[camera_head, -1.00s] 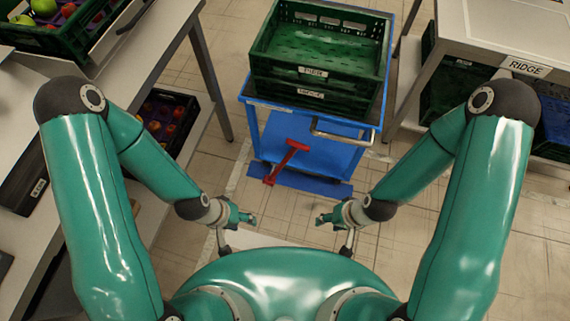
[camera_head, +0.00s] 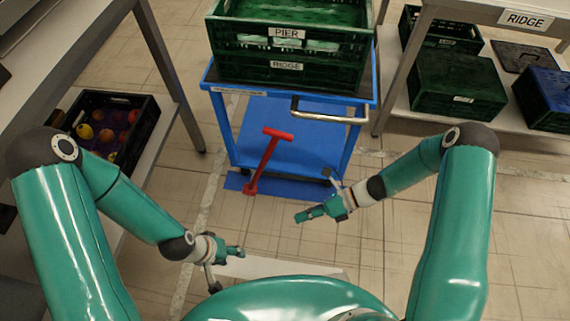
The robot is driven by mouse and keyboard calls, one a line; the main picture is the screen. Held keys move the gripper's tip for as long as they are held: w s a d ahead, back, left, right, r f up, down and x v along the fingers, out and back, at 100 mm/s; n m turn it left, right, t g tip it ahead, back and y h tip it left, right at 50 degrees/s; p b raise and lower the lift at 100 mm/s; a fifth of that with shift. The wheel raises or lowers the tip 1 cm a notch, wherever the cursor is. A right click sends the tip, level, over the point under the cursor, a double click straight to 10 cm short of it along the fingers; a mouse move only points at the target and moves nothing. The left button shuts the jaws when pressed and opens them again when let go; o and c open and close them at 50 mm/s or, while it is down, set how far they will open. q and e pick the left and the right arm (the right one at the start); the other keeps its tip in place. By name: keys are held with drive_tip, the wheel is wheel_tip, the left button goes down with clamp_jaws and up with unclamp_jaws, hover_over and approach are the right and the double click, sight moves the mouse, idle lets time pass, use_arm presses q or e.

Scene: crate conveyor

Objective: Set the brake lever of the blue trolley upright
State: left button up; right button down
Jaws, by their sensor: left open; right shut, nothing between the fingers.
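The blue trolley (camera_head: 222,132) stands ahead of me, with a metal handle on its near side. Its red brake lever (camera_head: 265,160) rises from near the floor at the front left and leans to the right, with a crossbar on top. My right gripper (camera_head: 304,216) is shut and empty, in front of the trolley, right of and nearer than the lever, not touching it. My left gripper (camera_head: 238,252) is open and empty, low and nearer to my body, apart from the trolley.
Two stacked green crates (camera_head: 290,72), labelled PIER and RIDGE, sit on the trolley. A table with a dark fruit crate (camera_head: 150,110) beneath is at left. A RIDGE-labelled bench (camera_head: 480,12) with crates on its lower shelf is at right. Floor between is clear.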

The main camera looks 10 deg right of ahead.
drive_tip(key=w+d+f+m+t+y+b, duration=0.1)
drive_tip(key=w+d+m+t+y+b, duration=0.2)
drive_tip(key=w+d+m+t+b, duration=0.35)
drive_tip(key=w+d+f+m+t+y+b, duration=0.1)
drive_tip(key=w+d+m+t+y+b, duration=0.3)
drive_tip(key=w+m, duration=0.45)
use_arm(q)
wheel_tip(320, 180, down, 16)
drive_tip(key=b, duration=0.3)
use_arm(e)
drive_tip(key=w+a+r, duration=0.2)
drive_tip(key=w+a, duration=0.1)
drive_tip(key=a, duration=0.3)
drive_tip(key=w+a+r+n+h, duration=0.1)
drive_tip(key=w+a+r, duration=0.1)
drive_tip(key=a, duration=0.5)
drive_tip(key=shift+w+r+t, duration=0.3)
drive_tip(key=shift+w+t, duration=0.05)
drive_tip(key=shift+w, duration=0.4)
